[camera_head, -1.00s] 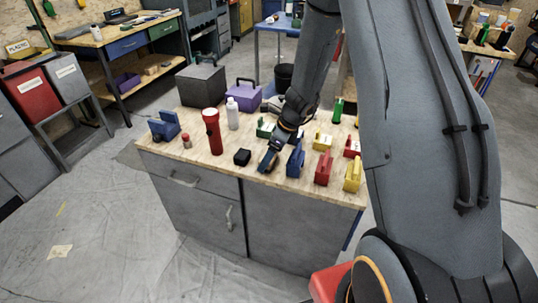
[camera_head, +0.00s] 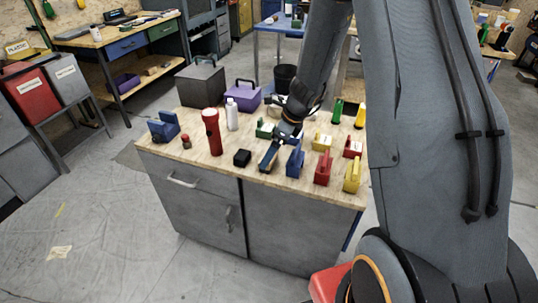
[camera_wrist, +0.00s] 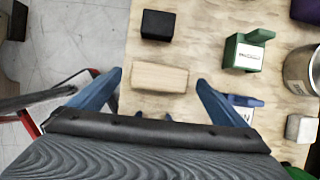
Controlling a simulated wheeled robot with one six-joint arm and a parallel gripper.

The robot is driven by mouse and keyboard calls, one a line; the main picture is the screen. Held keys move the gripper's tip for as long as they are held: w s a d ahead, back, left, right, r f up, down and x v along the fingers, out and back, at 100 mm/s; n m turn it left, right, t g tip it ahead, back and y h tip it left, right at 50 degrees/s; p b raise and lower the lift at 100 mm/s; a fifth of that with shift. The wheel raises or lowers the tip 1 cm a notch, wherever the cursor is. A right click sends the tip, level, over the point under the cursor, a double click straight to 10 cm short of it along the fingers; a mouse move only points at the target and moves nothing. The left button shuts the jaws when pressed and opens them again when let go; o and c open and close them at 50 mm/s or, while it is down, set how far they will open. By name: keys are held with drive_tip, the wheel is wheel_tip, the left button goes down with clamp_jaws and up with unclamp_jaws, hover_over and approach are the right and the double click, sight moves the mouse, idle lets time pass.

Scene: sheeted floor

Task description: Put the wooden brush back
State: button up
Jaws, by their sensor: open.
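A light wooden block, which looks like the wooden brush (camera_wrist: 160,76), lies on the worktop in the wrist view. It sits between my gripper's two blue fingers, with a gap on each side. My gripper (camera_wrist: 158,90) is open and empty; in the head view it (camera_head: 268,157) is low over the front middle of the bench. I cannot clearly make out the brush in the head view. Coloured holders stand on the bench: a blue one (camera_head: 295,161), a red one (camera_head: 322,170), a yellow one (camera_head: 352,176) and a green one (camera_wrist: 248,50).
A black block (camera_head: 242,157) stands just left of my gripper. A red cylinder (camera_head: 212,131), a white bottle (camera_head: 232,114) and a purple box (camera_head: 244,96) stand further left and back. The wooden benchtop (camera_head: 190,154) has its front edge close by.

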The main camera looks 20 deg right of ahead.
drive_tip(key=v, duration=0.8)
drive_tip(key=s+a+r+n+g+h, duration=0.1)
drive_tip(key=s+a+r+n+h, duration=0.1)
drive_tip(key=s+n, duration=0.9)
drive_tip(key=s+a+r+n+g+h, duration=0.1)
drive_tip(key=s+a+r+n, duration=0.1)
drive_tip(key=s+n, duration=0.9)
drive_tip(key=shift+s+r+n+h, duration=0.25)
drive_tip(key=shift+r+n+h, duration=0.2)
drive_tip(key=shift+n, duration=1.15)
drive_tip(key=shift+r, duration=0.1)
